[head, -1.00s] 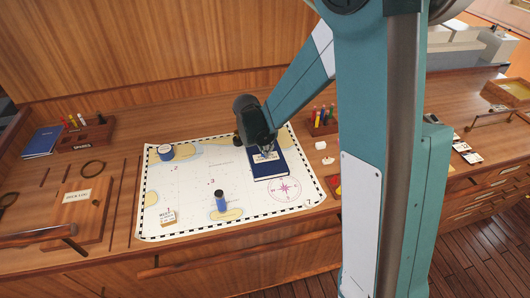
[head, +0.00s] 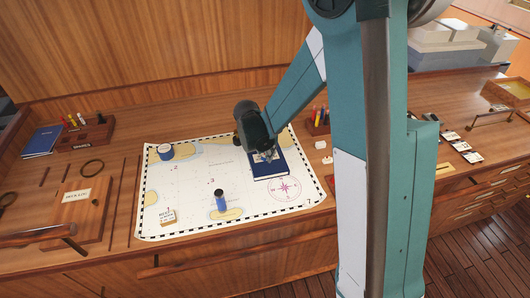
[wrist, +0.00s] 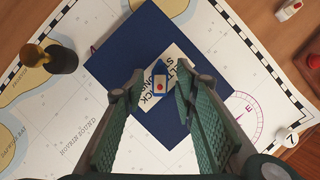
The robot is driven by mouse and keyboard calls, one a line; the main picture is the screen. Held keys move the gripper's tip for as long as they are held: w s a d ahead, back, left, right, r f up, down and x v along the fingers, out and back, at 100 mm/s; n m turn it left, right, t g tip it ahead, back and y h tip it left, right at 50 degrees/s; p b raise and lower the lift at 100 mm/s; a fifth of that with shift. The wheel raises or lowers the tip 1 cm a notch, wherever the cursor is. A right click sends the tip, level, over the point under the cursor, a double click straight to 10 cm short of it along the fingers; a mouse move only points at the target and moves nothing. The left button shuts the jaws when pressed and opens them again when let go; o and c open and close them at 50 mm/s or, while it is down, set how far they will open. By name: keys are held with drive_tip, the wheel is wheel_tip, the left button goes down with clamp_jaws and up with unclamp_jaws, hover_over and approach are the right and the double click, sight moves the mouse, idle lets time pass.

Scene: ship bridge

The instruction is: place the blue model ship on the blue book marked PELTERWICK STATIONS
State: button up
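The dark blue book (head: 268,170) lies on the chart, and in the wrist view its cover (wrist: 125,45) bears a pale label (wrist: 182,65) with partly covered lettering. The small blue model ship (wrist: 160,87), with a white top and a red dot, is over the label, between my fingers. It appears to rest on the book, though its underside is hidden. My gripper (wrist: 160,75) has its fingers apart, with a narrow gap visible on each side of the ship. In the head view my gripper (head: 265,156) is low over the book, and the ship cannot be made out.
A dark knobbed piece with a brass base (wrist: 52,57) stands left of the book in the wrist view. A rack of coloured tubes (head: 318,122) stands behind right.

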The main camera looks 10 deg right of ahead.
drive_tip(key=shift+r, duration=0.2)
drive_tip(key=v, duration=1.2)
idle(0.4)
idle(0.7)
drive_tip(key=s+d+r+m+t+y, duration=0.2)
drive_tip(key=s+d+r+m, duration=0.2)
drive_tip(key=s+r+m, duration=0.9)
drive_tip(key=s+m+t+y, duration=0.1)
drive_tip(key=s+m+t, duration=0.1)
drive_tip(key=s+m, duration=1.2)
drive_tip(key=s+d, duration=0.1)
drive_tip(key=s, duration=0.1)
drive_tip(key=shift+s, duration=0.3)
